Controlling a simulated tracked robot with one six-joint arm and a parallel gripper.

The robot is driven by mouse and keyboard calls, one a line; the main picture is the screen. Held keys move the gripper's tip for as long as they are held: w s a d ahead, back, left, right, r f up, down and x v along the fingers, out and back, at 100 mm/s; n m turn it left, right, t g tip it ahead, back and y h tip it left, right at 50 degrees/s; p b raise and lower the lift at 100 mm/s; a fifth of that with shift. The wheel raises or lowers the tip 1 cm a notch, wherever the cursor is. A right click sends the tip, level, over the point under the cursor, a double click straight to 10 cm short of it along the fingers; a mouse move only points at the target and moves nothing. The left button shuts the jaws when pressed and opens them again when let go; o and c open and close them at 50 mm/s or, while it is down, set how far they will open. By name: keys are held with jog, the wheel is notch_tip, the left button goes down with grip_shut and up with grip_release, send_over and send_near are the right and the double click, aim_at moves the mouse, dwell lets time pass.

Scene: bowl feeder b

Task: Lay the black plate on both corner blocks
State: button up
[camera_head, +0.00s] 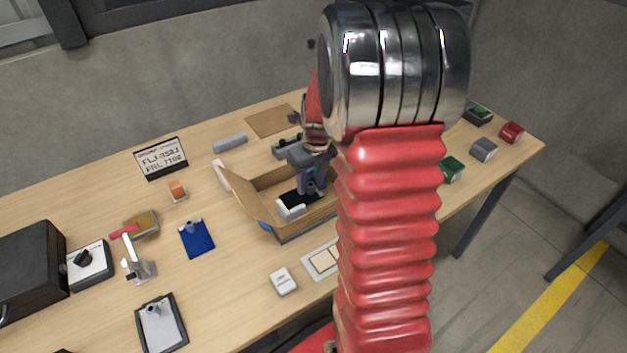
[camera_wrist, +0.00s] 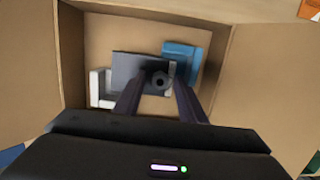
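The black plate (camera_head: 299,197) is inside the open cardboard box, below my gripper (camera_head: 312,183). In the wrist view the plate (camera_wrist: 128,70) looks dark grey, with a round dark knob (camera_wrist: 160,79) near its right side. My gripper's fingertips (camera_wrist: 159,82) close around this knob from both sides. A white corner block (camera_wrist: 99,84) shows at the plate's left end; a whitish block also shows in the head view (camera_head: 291,210). A pale piece (camera_wrist: 168,95) at the plate's right edge may be the other block, mostly hidden. I cannot tell whether the plate touches either block.
The cardboard box (camera_head: 262,208) has raised flaps around the plate. A blue item (camera_wrist: 183,58) lies inside it at upper right. On the table stand a blue pad (camera_head: 197,240), a toggle clamp (camera_head: 137,266) and a clipboard (camera_head: 161,325). My arm hides the table's right middle.

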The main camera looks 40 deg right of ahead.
aim_at(314, 196)
notch_tip(314, 196, up, 12)
jog(key=s, duration=0.1)
jog(key=shift+s, duration=0.4)
dwell(0.6)
jog(key=shift+a, duration=0.1)
